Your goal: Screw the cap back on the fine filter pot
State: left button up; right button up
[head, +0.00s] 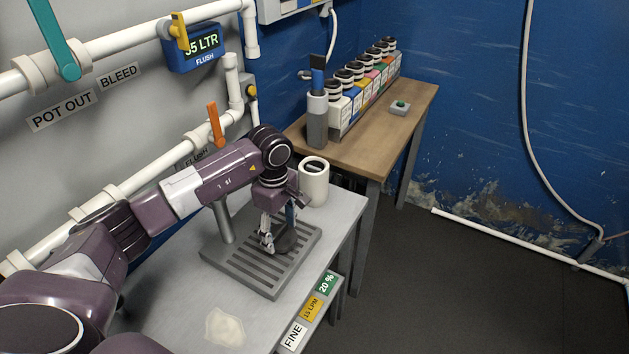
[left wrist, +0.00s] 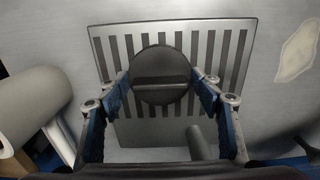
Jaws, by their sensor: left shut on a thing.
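My left gripper (head: 278,243) points down over the grey slotted tray (head: 212,254) on the metal bench. In the left wrist view its two blue-lined fingers (left wrist: 162,80) are shut on a dark round cap (left wrist: 160,64) with a bar across its top. The cap also shows in the head view (head: 287,239), partly covered by the fingers. I cannot tell whether it touches the tray (left wrist: 240,30). A white open-topped pot (head: 314,186) stands behind the tray, apart from the gripper; I cannot tell if it is the fine filter pot. My right gripper is out of view.
A grey post (head: 223,222) rises beside the tray. White pipes with an orange valve handle (head: 215,124) run along the left wall. A pale patch (head: 225,327) lies on the front of the bench. A wooden table (head: 373,137) with several bottles stands behind. The floor at right is clear.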

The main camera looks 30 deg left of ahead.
pick_arm(q)
jog(key=shift+r+p, duration=0.55)
jog(key=shift+r, duration=0.65)
jog(key=shift+r+p, duration=0.35)
jog(key=shift+r, duration=0.35)
